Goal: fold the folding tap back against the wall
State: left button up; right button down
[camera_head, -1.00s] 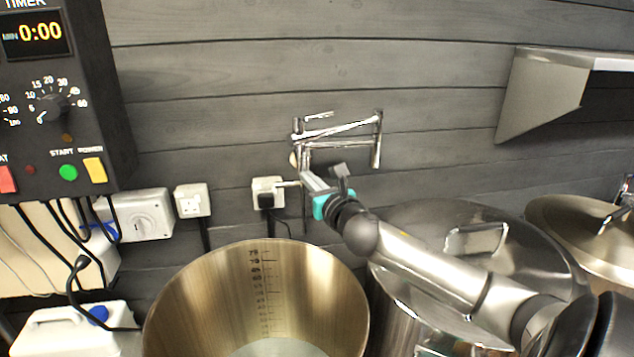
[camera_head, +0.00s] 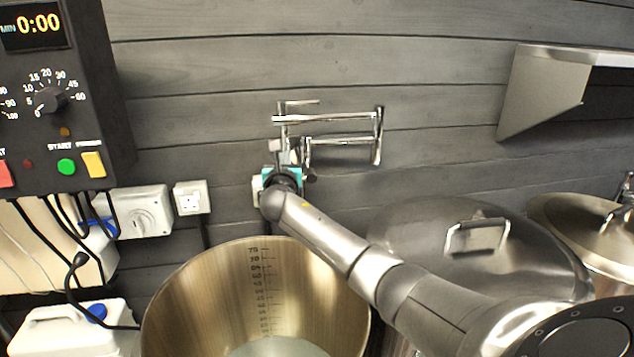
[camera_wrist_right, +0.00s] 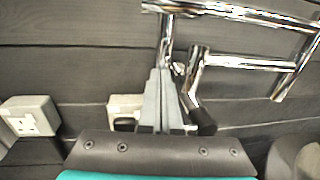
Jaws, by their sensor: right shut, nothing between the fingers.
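The chrome folding tap (camera_head: 340,117) is on the grey plank wall. Its two arms lie one above the other, joined by an upright at the right, and both run nearly level across the picture. The free end hangs at the left with a small lever on top. In the right wrist view the tap (camera_wrist_right: 240,14) crosses the top, with its downward spout end just beyond my fingers. My right gripper (camera_head: 281,152) is shut and empty at that left end; it also shows in the right wrist view (camera_wrist_right: 160,80). Whether it touches the spout I cannot tell. My left gripper is out of view.
An open steel pot (camera_head: 190,300) with volume marks stands below the tap. A lidded pot (camera_head: 420,235) stands to its right, under my right arm. A control box (camera_head: 100,150) and a wall socket (camera_head: 191,198) are at left, a steel shelf (camera_head: 540,95) at upper right.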

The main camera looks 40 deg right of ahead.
jog(key=shift+w+d+r, duration=0.1)
jog(key=shift+w+d, duration=0.15)
jog(key=shift+w, duration=0.25)
jog(key=shift+r, duration=0.2)
